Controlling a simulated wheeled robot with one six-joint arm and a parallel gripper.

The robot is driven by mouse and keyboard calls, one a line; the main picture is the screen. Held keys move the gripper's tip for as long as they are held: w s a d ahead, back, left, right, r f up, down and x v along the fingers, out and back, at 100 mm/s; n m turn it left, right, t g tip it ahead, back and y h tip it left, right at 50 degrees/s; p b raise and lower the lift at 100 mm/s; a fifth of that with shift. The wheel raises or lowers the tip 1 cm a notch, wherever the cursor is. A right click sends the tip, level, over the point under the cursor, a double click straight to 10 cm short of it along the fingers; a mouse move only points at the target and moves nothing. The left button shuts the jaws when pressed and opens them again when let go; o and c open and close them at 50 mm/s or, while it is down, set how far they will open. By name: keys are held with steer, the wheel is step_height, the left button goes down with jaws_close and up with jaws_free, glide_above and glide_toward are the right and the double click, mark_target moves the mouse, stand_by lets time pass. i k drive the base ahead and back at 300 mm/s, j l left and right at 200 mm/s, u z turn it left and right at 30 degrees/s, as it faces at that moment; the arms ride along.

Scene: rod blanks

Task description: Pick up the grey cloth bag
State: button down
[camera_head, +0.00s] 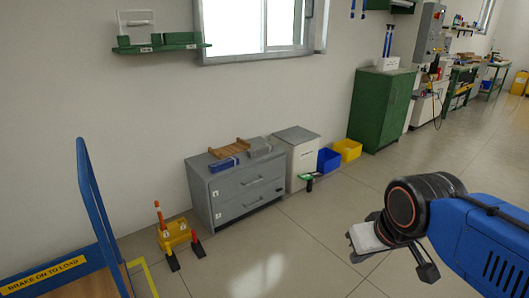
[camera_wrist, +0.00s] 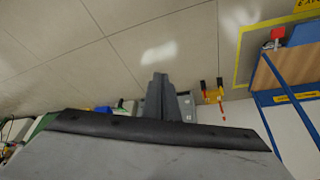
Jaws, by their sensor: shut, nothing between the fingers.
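I cannot clearly make out a grey cloth bag in either view. A small grey item (camera_head: 257,147) lies on top of the low grey drawer cabinet (camera_head: 240,190), at its right end; it is too small to tell whether it is cloth. My gripper (camera_wrist: 160,76) is shut and empty, its two fingers together in the wrist view. In the head view my arm's end is at the lower right, well apart from the cabinet, and the fingertips are not clear there.
A wooden rack (camera_head: 228,149) and a blue item (camera_head: 223,165) share the cabinet top. A white cabinet (camera_head: 300,155), blue bin (camera_head: 328,160) and yellow bin (camera_head: 348,149) stand to its right. A yellow stand (camera_head: 174,234) and blue trolley (camera_head: 92,200) are left. The middle floor is clear.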

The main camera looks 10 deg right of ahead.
mark_target(260, 150)
steer(key=i+l+u, duration=0.45)
steer(key=i+l, duration=0.3)
steer(key=i, duration=0.5)
steer(key=i+l+u, duration=0.4)
steer(key=i+l, duration=0.75)
